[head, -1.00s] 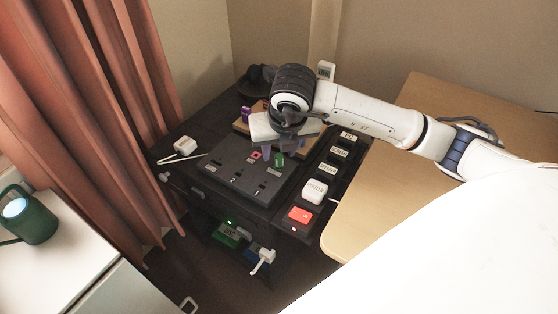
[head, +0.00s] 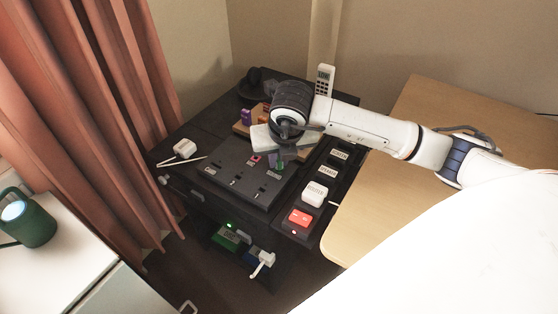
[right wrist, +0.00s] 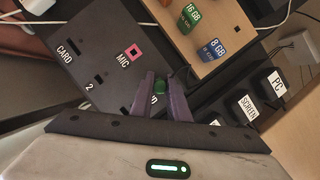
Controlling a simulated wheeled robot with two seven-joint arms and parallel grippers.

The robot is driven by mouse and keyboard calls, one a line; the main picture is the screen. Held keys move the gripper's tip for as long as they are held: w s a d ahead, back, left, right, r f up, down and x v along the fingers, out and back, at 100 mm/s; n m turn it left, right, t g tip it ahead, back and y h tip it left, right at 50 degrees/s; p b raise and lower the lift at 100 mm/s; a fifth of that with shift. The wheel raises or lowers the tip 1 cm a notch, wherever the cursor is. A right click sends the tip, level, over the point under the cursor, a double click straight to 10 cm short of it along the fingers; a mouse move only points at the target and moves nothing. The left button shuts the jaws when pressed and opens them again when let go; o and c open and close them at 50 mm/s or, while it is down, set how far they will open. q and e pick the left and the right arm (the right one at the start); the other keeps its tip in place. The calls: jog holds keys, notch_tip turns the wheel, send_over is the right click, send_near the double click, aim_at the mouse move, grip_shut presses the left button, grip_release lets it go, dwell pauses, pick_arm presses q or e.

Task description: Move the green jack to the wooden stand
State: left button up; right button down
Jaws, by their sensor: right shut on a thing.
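The green jack (head: 279,166) is at the right part of the dark socket panel (head: 232,170). My right gripper (head: 279,158) is over the panel, pointing down, with its purple-grey fingers closed on the jack. In the right wrist view the green jack (right wrist: 160,87) shows between the fingertips (right wrist: 160,92). I cannot tell whether it is seated in a socket or just above the panel. The wooden stand (right wrist: 225,27) lies behind the panel and holds memory blocks; in the head view it is partly hidden by my arm (head: 240,129). My left gripper is not in view.
A pink MIC socket (right wrist: 134,51) is beside the jack. A row of labelled blocks, with a white router block (head: 314,193) and a red switch (head: 300,217), runs along the right. A white remote (head: 324,80) stands behind my arm. A bare wooden desk (head: 390,185) is at right.

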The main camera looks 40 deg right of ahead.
notch_tip(320, 180, up, 9)
jog(key=shift+w+d+r+p, duration=0.1)
jog(key=shift+d+p, duration=0.05)
jog(key=shift+p, duration=0.3)
jog(key=w+d, duration=0.3)
jog(key=d, duration=0.5)
jog(key=w+d, duration=0.3)
jog(key=d, duration=0.4)
jog(key=f+b, duration=0.1)
jog(key=f, duration=0.1)
jog(key=d+f+b, duration=0.1)
jog(key=f+b, duration=0.1)
jog(key=f, duration=0.1)
jog(key=shift+f+b, duration=0.55)
jog(key=shift+f, duration=0.25)
jog(key=shift+f+b, duration=0.85)
jog(key=shift+f, duration=0.45)
dwell(0.4)
